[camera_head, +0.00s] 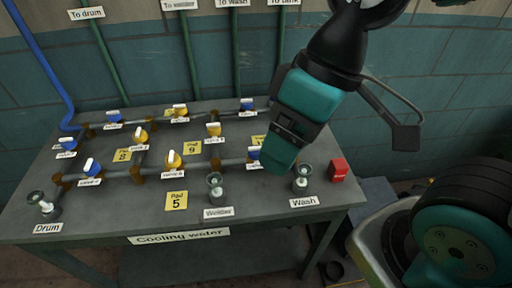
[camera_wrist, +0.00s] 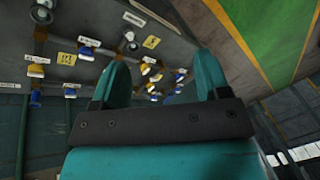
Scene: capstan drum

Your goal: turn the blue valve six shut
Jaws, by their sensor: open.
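Several blue-handled valves sit on the pipework of the grey table, each with a small white label too small to read surely, so I cannot tell which is six. One blue valve (camera_head: 253,153) is at the right of the front pipe, close beside my gripper (camera_head: 277,165) and partly hidden by it. Another blue valve (camera_head: 92,167) is at the front left. In the wrist view my gripper (camera_wrist: 160,85) has its two teal fingers apart, with nothing between them. Blue valves (camera_wrist: 180,75) and yellow ones (camera_wrist: 146,69) show beyond the gap.
The table (camera_head: 120,206) also carries yellow valves (camera_head: 173,160), yellow pad tags (camera_head: 176,201), drain cups (camera_head: 301,181) and a red block (camera_head: 338,170) at right. Upright pipes (camera_head: 187,62) stand behind. A black-and-teal drum (camera_head: 455,250) is at lower right.

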